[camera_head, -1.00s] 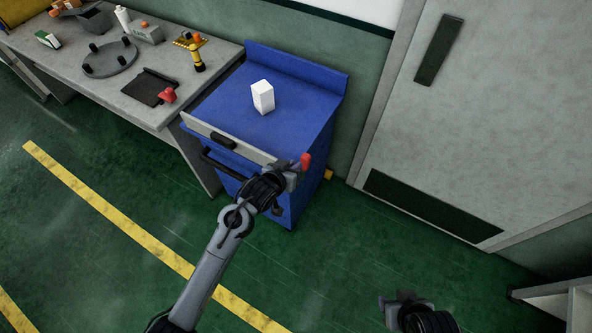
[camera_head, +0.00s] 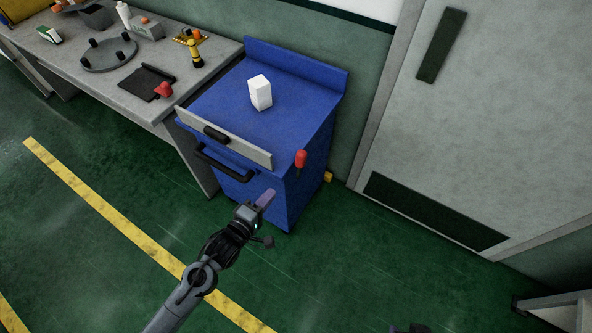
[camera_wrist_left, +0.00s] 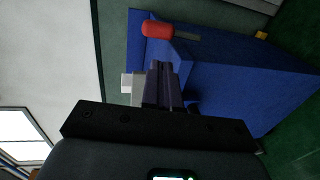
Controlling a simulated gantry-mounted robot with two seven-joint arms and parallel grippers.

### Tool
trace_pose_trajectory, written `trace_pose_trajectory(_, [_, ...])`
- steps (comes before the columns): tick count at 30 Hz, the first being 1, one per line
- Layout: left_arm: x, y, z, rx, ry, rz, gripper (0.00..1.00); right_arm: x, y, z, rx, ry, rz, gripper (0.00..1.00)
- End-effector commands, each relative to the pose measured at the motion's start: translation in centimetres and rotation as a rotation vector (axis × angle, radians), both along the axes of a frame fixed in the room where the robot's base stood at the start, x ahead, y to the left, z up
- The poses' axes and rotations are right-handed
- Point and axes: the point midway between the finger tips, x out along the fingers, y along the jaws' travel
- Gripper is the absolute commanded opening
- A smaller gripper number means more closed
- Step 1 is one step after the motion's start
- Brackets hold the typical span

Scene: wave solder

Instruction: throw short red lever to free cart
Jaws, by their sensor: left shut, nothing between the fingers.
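The short red lever (camera_head: 301,159) stands at the front right corner of the blue cart (camera_head: 270,130), with its red grip up. In the left wrist view the red grip (camera_wrist_left: 157,29) lies beyond my fingers, with a grey stem behind it. My left gripper (camera_head: 266,199) is shut and empty, in front of the cart and below the lever, apart from it. Its fingers (camera_wrist_left: 166,85) point toward the cart in the wrist view. Only a small part of my right gripper (camera_head: 408,328) shows at the bottom edge; its fingers cannot be made out.
A white box (camera_head: 260,92) stands on the cart top. A pale front panel (camera_head: 240,143) and a black handle (camera_head: 222,165) face me. A grey workbench (camera_head: 135,105) with several parts adjoins on the left. A grey door (camera_head: 500,120) is right; the green floor ahead is open.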

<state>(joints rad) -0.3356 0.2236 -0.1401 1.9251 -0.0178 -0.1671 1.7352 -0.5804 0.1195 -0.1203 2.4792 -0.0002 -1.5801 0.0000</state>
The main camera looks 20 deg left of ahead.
Motion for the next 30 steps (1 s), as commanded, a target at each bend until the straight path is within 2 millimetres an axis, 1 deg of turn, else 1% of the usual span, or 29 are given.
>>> trace_pose_trajectory(5, [2.1, -0.4, -0.5, 0.0, -0.001, 0.0, 0.0, 0.0, 0.1, -0.5, 0.004, 0.0, -0.003, 0.43])
trace_pose_trajectory(18, [9.7, -2.0, -1.9, 0.0, -0.001, 0.0, 0.0, 0.0, 0.1, -2.1, 0.003, -0.002, -0.002, 0.43])
trace_pose_trajectory(24, [11.9, -2.4, -2.4, 0.001, 0.001, 0.0, 0.0, 0.0, -0.1, -2.6, -0.002, -0.001, 0.001, 0.43])
trace_pose_trajectory(30, [12.8, -2.6, -2.5, 0.0, 0.002, -0.001, 0.0, 0.0, -0.2, -2.8, -0.006, -0.002, 0.003, 0.43])
